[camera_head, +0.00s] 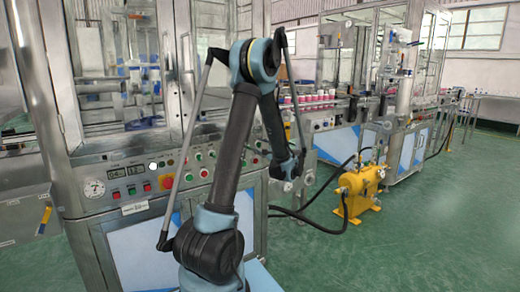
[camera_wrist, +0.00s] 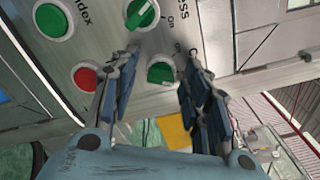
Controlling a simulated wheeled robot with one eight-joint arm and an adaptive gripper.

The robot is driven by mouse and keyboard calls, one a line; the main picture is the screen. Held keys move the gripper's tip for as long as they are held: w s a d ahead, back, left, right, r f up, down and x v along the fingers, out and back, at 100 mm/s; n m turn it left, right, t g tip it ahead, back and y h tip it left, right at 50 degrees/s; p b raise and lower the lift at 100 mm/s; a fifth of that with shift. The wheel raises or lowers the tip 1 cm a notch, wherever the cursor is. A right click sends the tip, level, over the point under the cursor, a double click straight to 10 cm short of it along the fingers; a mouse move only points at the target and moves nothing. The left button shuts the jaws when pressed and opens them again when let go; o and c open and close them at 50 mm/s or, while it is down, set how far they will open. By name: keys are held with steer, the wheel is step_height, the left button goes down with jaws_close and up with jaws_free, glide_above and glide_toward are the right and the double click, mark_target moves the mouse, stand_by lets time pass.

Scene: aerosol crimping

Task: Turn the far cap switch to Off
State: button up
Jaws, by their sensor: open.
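In the wrist view, a green rotary switch (camera_wrist: 160,72) sits on the metal panel between the fingers of my gripper (camera_wrist: 160,55). Its label is mostly hidden by the right finger; a letter that looks like C shows, so I cannot read it as the cap switch for sure. Its setting is unclear. My gripper is open, with one finger on each side of this knob; I cannot tell whether they touch it. In the head view, my gripper (camera_head: 287,168) is at the right end of the control panel and hides the knob there.
Another green rotary switch (camera_wrist: 142,13), labelled "...ess" and "ON", is just above. A green Index button (camera_wrist: 53,20) and a red button (camera_wrist: 87,77) lie to the left. In the head view, a yellow pump (camera_head: 360,190) with black hoses stands on the floor at right.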

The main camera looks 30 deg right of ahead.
jaws_close()
stand_by(0.4)
steer(key=n, duration=0.5)
steer(key=shift+f+n, duration=0.1)
steer(key=shift+n, duration=0.3)
steer(key=n, duration=0.5)
steer(key=shift+n, duration=0.7)
